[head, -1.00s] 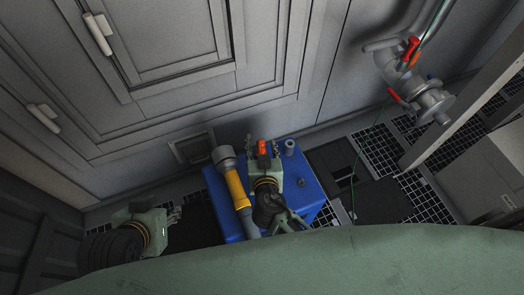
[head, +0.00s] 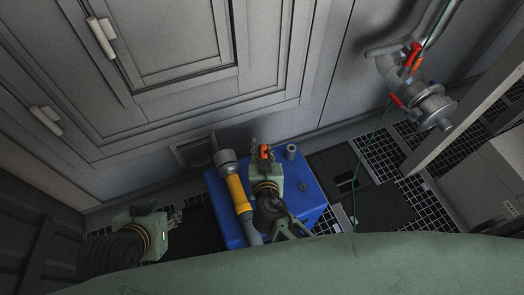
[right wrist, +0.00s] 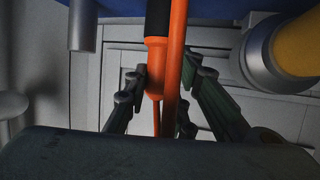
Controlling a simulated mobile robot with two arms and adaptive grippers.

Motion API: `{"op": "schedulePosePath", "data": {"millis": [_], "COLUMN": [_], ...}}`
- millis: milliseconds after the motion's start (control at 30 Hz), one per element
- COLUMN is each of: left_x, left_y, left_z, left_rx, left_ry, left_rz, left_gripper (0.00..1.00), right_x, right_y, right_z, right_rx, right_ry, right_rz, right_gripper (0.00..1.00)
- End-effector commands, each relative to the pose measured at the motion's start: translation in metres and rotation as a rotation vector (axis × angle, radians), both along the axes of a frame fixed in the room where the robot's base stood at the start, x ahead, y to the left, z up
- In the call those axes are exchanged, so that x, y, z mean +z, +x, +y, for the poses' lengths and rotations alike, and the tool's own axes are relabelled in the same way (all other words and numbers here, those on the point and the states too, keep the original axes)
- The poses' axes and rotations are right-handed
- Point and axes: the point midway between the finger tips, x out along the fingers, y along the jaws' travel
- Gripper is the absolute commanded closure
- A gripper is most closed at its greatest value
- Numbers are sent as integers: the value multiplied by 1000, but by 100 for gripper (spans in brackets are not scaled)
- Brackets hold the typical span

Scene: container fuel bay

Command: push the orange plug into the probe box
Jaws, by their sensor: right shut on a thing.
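The orange plug (head: 265,151) is between the fingers of my right gripper (head: 265,157), over the blue box. In the right wrist view the plug (right wrist: 155,55) is orange with a black upper part. An orange rod or cable (right wrist: 175,60) runs close beside it. My right gripper (right wrist: 160,95) is shut on the plug, with one finger on each side. My left gripper (head: 176,217) is at the lower left, away from the plug; its finger opening is too small to judge. I cannot tell which thing is the probe box.
The blue box (head: 312,190) carries a grey pipe with a yellow band (head: 237,190) and a grey stub (head: 291,150). A valve with red handles (head: 425,98) is at the upper right, with a thin green cable (head: 372,140). A panelled wall (head: 270,60) stands behind.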

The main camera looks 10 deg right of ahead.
Motion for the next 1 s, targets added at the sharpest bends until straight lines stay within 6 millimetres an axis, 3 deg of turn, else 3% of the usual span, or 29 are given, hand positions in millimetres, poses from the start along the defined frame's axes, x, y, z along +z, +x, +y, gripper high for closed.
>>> {"op": "schedulePosePath", "data": {"millis": [33, 1000], "left_x": [0, -13], "left_y": [-2, -41], "left_z": [1, 12], "left_rx": [0, 16], "left_ry": [2, 34], "left_rz": [11, 174], "left_gripper": [60, 60], "right_x": [1, 12], "right_y": [1, 1], "right_z": [-7, -9], "right_rx": [-11, -13], "right_ry": [-12, -19], "right_rz": [-1, -2], "right_gripper": [100, 100]}}
